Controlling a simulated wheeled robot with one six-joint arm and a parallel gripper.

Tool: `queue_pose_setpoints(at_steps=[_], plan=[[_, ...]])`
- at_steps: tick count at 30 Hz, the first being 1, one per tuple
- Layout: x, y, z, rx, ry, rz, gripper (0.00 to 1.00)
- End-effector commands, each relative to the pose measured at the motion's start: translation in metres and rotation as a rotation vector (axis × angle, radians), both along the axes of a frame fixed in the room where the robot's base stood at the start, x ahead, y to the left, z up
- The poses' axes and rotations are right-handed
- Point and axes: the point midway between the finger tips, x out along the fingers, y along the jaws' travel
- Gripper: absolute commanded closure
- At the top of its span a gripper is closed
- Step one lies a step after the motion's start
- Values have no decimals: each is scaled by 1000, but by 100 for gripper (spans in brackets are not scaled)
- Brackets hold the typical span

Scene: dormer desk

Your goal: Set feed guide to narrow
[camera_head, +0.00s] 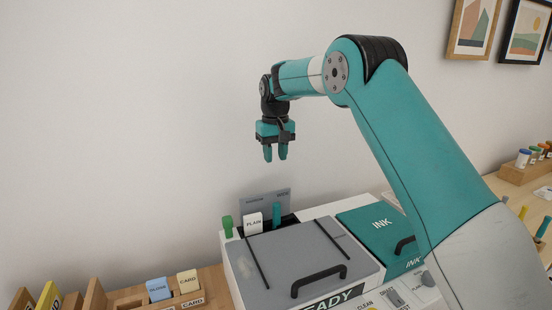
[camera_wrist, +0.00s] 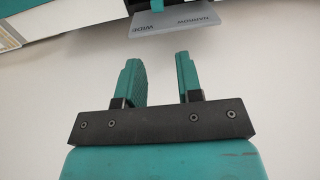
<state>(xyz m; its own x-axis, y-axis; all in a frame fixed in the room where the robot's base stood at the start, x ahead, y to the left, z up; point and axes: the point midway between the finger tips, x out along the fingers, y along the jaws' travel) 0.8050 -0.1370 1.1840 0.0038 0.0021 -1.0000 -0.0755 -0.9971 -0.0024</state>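A grey plate (camera_head: 265,203) stands at the back of the printer, with small lettering that looks like NARROW on its left and WIDE on its right. The plate shows upside down at the top of the wrist view (camera_wrist: 170,24), where both words read. An upright teal tab (camera_head: 277,214), which looks like the feed guide, stands in front of the plate's right part, below the WIDE lettering. A PLAIN card (camera_head: 253,223) stands left of the tab. My gripper (camera_head: 275,153) hangs above the plate, fingers down, clear of everything. Its fingers are apart and empty in the wrist view (camera_wrist: 160,82).
A green tab (camera_head: 227,227) stands left of the PLAIN card. The grey lid (camera_head: 300,260) with a black handle and the teal INK lid (camera_head: 378,235) lie in front. Card holders (camera_head: 130,299) sit at the lower left. The wall is close behind.

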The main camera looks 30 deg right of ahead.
Motion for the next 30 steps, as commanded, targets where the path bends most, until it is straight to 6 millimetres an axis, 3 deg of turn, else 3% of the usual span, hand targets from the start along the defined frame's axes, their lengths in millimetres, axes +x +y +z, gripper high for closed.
queue_pose_setpoints(at_steps=[1, 4, 9, 13, 20, 30], plan=[[-1, -9, -9, 8, -9, 2, 79], [-4, -41, -37, 57, -62, 32, 100], [-25, -98, -84, 235, -246, 89, 100], [-44, -117, -94, 367, -383, 98, 100], [-51, -117, -95, 448, -466, 101, 100], [-24, -88, -145, 446, -460, 102, 100]])
